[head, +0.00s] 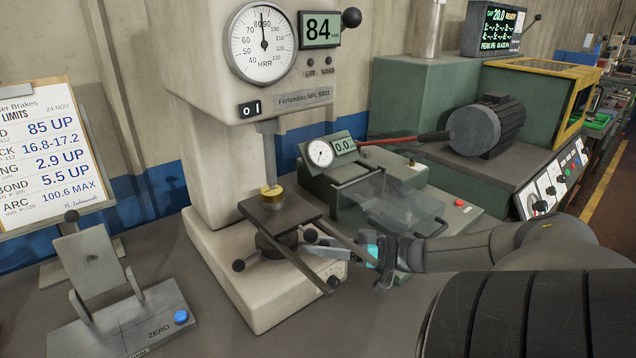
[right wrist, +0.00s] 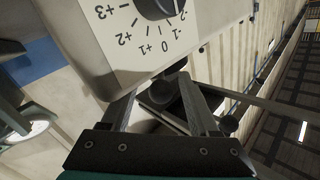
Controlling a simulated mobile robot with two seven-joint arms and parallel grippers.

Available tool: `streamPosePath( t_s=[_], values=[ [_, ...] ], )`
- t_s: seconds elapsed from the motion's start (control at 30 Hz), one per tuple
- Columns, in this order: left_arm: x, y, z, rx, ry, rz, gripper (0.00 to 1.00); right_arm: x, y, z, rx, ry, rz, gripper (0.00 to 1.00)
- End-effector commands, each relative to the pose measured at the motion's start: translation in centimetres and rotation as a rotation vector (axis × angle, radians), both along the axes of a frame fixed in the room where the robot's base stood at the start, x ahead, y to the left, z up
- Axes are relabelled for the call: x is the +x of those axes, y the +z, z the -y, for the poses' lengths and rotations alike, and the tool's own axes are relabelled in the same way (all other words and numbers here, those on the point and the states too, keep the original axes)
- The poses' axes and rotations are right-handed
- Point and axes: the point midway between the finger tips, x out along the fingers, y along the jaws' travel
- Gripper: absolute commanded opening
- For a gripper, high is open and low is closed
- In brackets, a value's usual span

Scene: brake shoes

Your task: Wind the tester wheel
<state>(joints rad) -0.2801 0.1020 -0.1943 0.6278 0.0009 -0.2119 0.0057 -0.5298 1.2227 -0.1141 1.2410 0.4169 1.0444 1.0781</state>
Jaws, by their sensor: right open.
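The pale hardness tester (head: 215,170) stands on the bench, its round dial near 90 and its display (head: 320,29) reading 84. The wheel (head: 275,245) sits under the tester's dark square table (head: 280,210), with spokes ending in black ball knobs. A brass-coloured piece (head: 271,194) sits on the table below the plunger. My right gripper (head: 335,252) reaches in from the right beside the wheel. My left gripper is out of view.
A zeroing fixture (head: 125,310) with a blue button stands at front left, below a limits board (head: 45,150). A green gauge device (head: 350,175) stands just behind my right gripper. A motor machine (head: 490,130) is at the back right.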

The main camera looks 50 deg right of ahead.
Motion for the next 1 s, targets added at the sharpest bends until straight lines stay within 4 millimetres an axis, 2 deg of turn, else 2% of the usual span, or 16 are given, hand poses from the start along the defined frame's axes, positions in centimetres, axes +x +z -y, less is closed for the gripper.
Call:
streamPosePath(
  t_s=[0.17, 0.27, 0.43, 0.7, 0.8, 1.0],
  values=[
    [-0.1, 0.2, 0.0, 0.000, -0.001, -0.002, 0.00, -0.5, 0.0, 0.3, 0.000, -0.002, -0.002, 0.61],
    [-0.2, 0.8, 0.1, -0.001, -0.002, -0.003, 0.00, -1.6, 0.1, 0.9, 0.000, -0.002, -0.004, 0.61],
    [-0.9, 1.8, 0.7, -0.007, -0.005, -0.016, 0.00, -5.0, 0.1, 2.6, -0.002, -0.004, -0.006, 0.61],
    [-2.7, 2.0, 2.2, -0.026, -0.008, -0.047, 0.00, -10.6, 0.0, 5.5, -0.002, -0.004, -0.002, 0.61],
    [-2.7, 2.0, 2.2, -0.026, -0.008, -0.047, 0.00, -12.0, -0.1, 6.2, -0.001, -0.002, -0.002, 0.61],
    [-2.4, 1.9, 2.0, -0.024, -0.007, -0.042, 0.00, -13.4, 0.0, 6.9, -0.001, 0.000, 0.000, 0.61]
  ],
)
